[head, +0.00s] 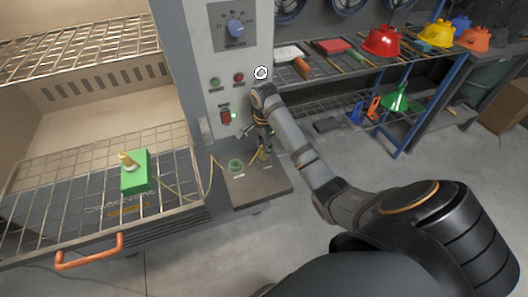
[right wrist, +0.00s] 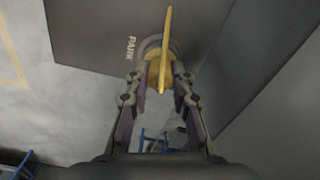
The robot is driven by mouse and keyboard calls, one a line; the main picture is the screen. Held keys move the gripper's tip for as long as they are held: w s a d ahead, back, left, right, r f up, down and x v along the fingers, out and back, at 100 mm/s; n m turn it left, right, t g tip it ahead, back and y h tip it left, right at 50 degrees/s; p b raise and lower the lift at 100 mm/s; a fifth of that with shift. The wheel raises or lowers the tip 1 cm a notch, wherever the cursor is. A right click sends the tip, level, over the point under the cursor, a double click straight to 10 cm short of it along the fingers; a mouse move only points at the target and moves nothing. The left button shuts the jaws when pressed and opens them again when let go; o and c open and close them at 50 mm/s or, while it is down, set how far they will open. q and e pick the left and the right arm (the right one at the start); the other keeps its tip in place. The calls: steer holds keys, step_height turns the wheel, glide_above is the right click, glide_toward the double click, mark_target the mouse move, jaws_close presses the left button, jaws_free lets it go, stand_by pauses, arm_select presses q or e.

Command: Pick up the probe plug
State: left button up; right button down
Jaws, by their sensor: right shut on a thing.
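The probe plug (right wrist: 153,70) is a yellow, brass-coloured piece between the fingertips of my right gripper (right wrist: 160,82) in the right wrist view. A yellow cable (right wrist: 168,35) rises from it. The plug sits at a grey ring beside the word PARK; I cannot tell whether it is still seated there. In the head view, my right gripper (head: 262,140) points down over the right part of a small grey shelf (head: 262,185), mostly hiding the plug. My left gripper is not in view.
A green ring socket (head: 236,167) is left of the gripper on the shelf. The control panel (head: 222,60) stands close behind. A green block (head: 136,181) with a brass probe sits on the wire rack (head: 60,195) at left. A tool bench (head: 345,75) stands behind.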

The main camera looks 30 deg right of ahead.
step_height(320, 180, up, 4)
steer(key=p, duration=0.3)
steer(key=shift+s+a+r, duration=0.1)
steer(key=shift+r, duration=0.15)
steer(key=s+a+r+p, duration=0.9)
steer(key=r+p, duration=0.4)
steer(key=p, duration=0.8)
steer(key=shift+s+a+r, duration=0.15)
steer(key=shift+s+r, duration=0.1)
steer(key=shift+s, duration=0.3)
